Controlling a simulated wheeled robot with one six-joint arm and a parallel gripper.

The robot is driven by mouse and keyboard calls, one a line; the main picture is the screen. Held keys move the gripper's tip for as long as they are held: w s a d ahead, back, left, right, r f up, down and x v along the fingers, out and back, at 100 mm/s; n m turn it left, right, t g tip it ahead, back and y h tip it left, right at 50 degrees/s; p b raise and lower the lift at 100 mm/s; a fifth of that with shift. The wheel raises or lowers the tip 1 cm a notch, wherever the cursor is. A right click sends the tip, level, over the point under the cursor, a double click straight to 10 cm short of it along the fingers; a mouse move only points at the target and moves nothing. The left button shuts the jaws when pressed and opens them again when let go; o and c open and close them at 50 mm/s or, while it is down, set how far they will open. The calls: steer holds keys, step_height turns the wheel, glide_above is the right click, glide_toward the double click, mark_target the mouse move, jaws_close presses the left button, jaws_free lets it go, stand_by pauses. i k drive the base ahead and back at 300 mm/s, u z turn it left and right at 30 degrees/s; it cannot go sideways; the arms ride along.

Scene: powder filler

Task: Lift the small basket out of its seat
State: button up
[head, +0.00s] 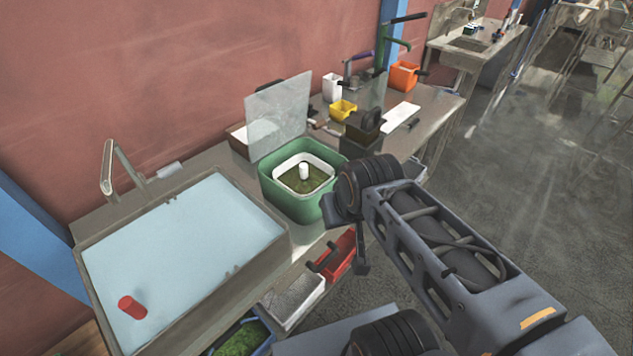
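A green tub (285,198) stands on the counter in the middle of the head view. A white square-rimmed basket (281,176) sits inside it, with green material and a white upright cylinder (304,171) in it. I cannot tell for sure that this is the small basket. A dark box with a tall black part (366,125) stands behind it to the right. My arm reaches in from the lower right, its black wrist just right of the tub. My gripper (362,268) seems to hang below the wrist, apart from the basket; its fingers are not clear.
A sink (185,250) full of pale water, with a red cylinder (132,307) in it, is at the left. A translucent panel (279,115) stands behind the tub. Red (338,257) and white (294,300) bins are along the front. Yellow (343,110) and orange (404,76) bins are farther back.

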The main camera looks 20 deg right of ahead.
mark_target(303, 175)
steer(key=z, duration=1.65)
steer(key=i, duration=1.55)
steer(key=u, duration=3.6)
